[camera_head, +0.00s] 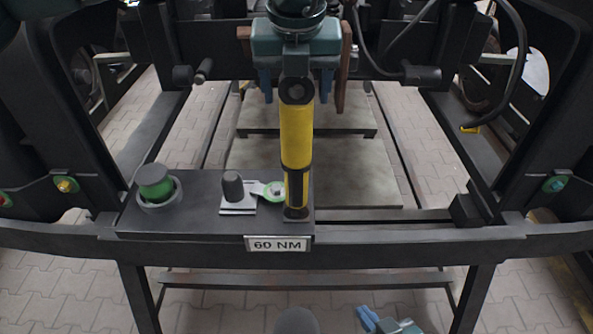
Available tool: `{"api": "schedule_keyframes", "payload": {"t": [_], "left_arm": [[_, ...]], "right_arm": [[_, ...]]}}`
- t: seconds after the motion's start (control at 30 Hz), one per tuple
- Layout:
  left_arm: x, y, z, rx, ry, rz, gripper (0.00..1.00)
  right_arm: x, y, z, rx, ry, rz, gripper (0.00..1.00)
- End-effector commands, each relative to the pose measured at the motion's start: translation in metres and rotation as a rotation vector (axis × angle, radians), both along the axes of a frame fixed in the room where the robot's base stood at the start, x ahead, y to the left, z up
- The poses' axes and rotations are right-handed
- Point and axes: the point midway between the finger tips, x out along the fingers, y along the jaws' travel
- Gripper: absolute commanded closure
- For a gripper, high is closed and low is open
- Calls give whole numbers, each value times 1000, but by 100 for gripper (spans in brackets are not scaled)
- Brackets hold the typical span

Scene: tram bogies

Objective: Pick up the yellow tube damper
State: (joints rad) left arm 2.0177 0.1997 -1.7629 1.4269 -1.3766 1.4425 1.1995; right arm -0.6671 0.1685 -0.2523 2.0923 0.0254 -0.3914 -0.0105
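The yellow tube damper (296,135) stands upright on the dark plate, with black end fittings at top and bottom. My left gripper (297,88) is teal with blue fingers and points down at the damper's upper end. Its fingers are apart, one to each side of the damper's top, with visible gaps. The damper stands in front of part of the gripper body, and I cannot tell how far apart they are in depth. My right gripper (376,319) is partly visible at the bottom edge, below the frame beam and away from the damper. Its finger opening is unclear.
The dark plate (195,215) also bears a green-and-black round knob (155,184), a black cylinder on a metal block (234,188) and a green ring fitting (272,192) close beside the damper. A "60 NM" label (278,244) is on its front. Dark bogie frame beams surround the area.

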Motion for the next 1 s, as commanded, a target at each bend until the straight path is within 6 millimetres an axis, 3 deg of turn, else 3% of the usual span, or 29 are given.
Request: {"api": "schedule_keyframes", "payload": {"t": [0.8,1.0], "left_arm": [[0,0,1,0,0,0,100],[0,0,1,0,0,0,100]], "right_arm": [[-1,1,0,-4,-1,9,100],[-1,1,0,-3,0,9,100]]}}
